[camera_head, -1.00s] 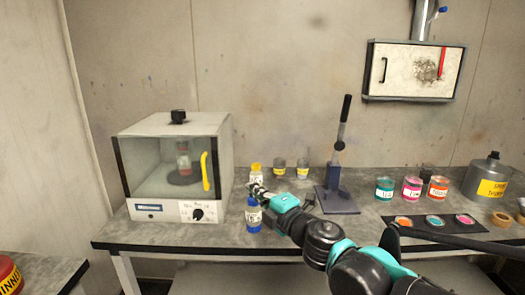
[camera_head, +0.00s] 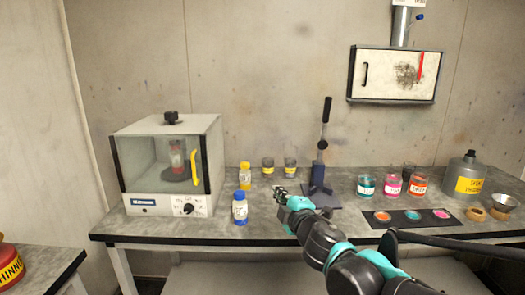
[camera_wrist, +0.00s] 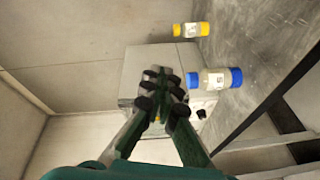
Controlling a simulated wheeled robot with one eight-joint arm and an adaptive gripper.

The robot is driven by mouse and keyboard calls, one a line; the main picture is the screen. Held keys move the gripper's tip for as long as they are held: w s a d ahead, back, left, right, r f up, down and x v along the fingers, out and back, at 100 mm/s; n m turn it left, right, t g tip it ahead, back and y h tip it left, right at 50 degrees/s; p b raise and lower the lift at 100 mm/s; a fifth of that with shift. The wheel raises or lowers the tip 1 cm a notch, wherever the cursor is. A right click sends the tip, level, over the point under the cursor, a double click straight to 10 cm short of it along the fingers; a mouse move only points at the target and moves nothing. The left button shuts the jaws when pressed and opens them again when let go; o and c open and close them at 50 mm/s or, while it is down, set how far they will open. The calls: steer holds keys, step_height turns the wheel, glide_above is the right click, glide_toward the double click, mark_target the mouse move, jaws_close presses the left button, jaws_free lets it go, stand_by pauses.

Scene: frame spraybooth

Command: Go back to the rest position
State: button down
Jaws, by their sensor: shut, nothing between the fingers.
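My gripper (camera_head: 280,191) is shut and empty, held above the bench in front of the press with the lever. In the wrist view its fingers (camera_wrist: 163,90) are closed together with nothing between them. A blue-capped bottle (camera_head: 240,208) stands on the bench to the left of my gripper, apart from it. A yellow-capped bottle (camera_head: 245,176) stands behind it. Both bottles also show in the wrist view, blue-capped (camera_wrist: 218,78) and yellow-capped (camera_wrist: 190,29).
A glass-fronted cabinet (camera_head: 143,205) with a yellow handle stands on the bench at the left. The lever press (camera_head: 319,178), paint jars (camera_head: 391,185), a black palette strip (camera_head: 400,221) and a grey canister (camera_head: 468,172) stand to the right. A wall box (camera_head: 393,75) hangs above.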

steer(key=w+d+f+m+g+h, duration=0.1)
steer(key=d+f+m+g+h, duration=0.55)
steer(key=d+f+m, duration=0.7)
steer(key=s+f+m+g+y, duration=0.1)
steer(key=s+f+m+g, duration=0.4)
steer(key=s+f, duration=0.4)
step_height(320, 180, down, 2)
steer(key=shift+s+d+g, duration=0.25)
steer(key=shift+d+g, duration=0.2)
